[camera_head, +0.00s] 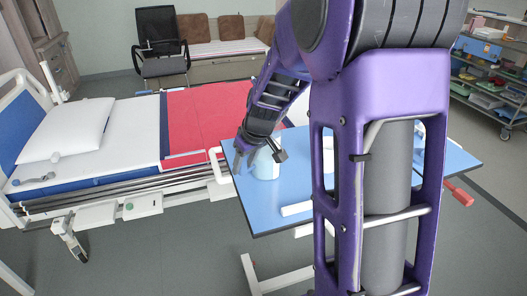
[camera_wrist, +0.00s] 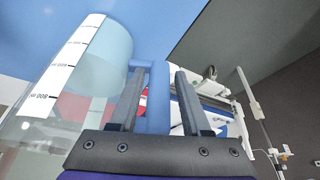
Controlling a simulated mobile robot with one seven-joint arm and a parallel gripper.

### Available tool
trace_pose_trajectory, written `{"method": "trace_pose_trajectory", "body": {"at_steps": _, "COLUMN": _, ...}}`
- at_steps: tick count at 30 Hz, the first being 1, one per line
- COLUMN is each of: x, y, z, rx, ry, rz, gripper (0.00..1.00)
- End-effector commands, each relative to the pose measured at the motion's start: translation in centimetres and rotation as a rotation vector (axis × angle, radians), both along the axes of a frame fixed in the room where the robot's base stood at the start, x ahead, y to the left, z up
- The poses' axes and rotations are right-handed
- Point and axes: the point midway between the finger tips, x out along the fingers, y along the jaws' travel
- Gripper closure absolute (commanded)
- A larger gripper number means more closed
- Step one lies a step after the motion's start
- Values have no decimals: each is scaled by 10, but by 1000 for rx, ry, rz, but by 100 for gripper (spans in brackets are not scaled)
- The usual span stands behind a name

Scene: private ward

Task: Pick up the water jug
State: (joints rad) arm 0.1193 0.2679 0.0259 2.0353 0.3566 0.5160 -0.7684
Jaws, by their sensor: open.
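The water jug (camera_head: 266,168) stands on the blue overbed table top (camera_head: 290,210), near its left edge. In the wrist view the jug (camera_wrist: 95,62) is see-through with a white measuring scale and fills the left side. Its blue handle (camera_wrist: 157,98) shows between my two fingers. My gripper (camera_head: 258,152) is at the jug, and in the wrist view the open fingers (camera_wrist: 160,75) stand on either side of the handle. I cannot tell whether either finger touches it. My arm hides part of the table.
The hospital bed (camera_head: 130,125) with a red blanket (camera_head: 205,115) and a pillow (camera_head: 70,130) lies left of the table, its rail close by. A chair (camera_head: 160,45) and sofa (camera_head: 222,45) stand behind. A shelf cart (camera_head: 490,75) is at the right.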

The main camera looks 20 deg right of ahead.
Motion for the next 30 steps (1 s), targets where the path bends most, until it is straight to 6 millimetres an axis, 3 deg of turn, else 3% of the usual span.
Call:
{"method": "trace_pose_trajectory", "body": {"at_steps": 3, "x": 5, "y": 2, "z": -12, "rx": 0, "ry": 0, "rz": -1, "gripper": 52}}
{"method": "trace_pose_trajectory", "body": {"at_steps": 11, "x": 6, "y": 2, "z": -14, "rx": 0, "ry": -1, "rz": 0, "gripper": 52}}
{"method": "trace_pose_trajectory", "body": {"at_steps": 20, "x": 6, "y": 2, "z": -14, "rx": 0, "ry": -1, "rz": -1, "gripper": 100}}
{"method": "trace_pose_trajectory", "body": {"at_steps": 30, "x": 6, "y": 2, "z": -14, "rx": 0, "ry": -1, "rz": -1, "gripper": 100}}
